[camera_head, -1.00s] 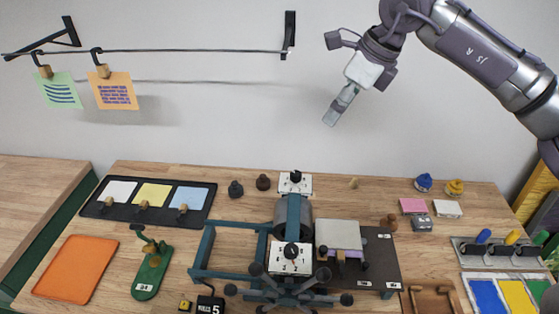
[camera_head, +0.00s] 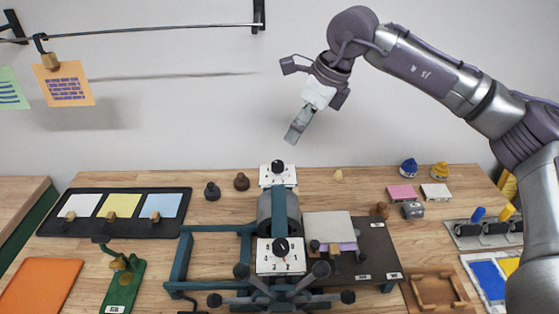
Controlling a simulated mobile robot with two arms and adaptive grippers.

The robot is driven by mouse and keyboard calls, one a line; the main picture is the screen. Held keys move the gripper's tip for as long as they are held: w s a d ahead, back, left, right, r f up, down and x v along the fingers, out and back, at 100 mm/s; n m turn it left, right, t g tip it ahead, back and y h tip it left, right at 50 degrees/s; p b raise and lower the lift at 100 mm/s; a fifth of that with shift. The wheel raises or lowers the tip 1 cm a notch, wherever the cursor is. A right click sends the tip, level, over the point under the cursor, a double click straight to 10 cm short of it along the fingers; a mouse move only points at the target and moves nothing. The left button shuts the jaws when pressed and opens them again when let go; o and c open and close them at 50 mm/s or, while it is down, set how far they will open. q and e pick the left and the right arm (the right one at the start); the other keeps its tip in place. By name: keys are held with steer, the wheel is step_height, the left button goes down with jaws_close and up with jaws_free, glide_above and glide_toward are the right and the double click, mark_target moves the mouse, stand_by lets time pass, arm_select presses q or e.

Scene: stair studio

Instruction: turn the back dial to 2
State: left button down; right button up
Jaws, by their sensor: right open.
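The back dial is a black knob (camera_head: 278,167) on a white numbered plate (camera_head: 265,182) at the far end of the teal press (camera_head: 272,212). Its numbers are too small to read. A second, front dial (camera_head: 281,246) sits on a larger white plate nearer to me, with a 3 and a 2 along its lower edge. My right gripper (camera_head: 294,134) is open and empty. It hangs in the air above the back dial and slightly right of it in the picture, apart from it, fingers pointing down and left. My left gripper is not in view.
Dark knobs (camera_head: 212,191) stand left of the back dial. A rail with an orange note (camera_head: 66,84) runs along the wall. Blue and yellow knobbed pieces (camera_head: 409,168) stand at the back right. The press's spoked wheel (camera_head: 283,287) is in front.

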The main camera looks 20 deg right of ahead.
mark_target(278, 163)
steer(key=p+x, duration=0.3)
steer(key=x, duration=0.6)
steer(key=shift+w+a+f, duration=0.15)
steer(key=shift+a+f, duration=0.05)
steer(key=shift+f, duration=0.15)
steer(key=shift+x, duration=0.8)
steer(key=shift+d, duration=0.1)
jaws_close()
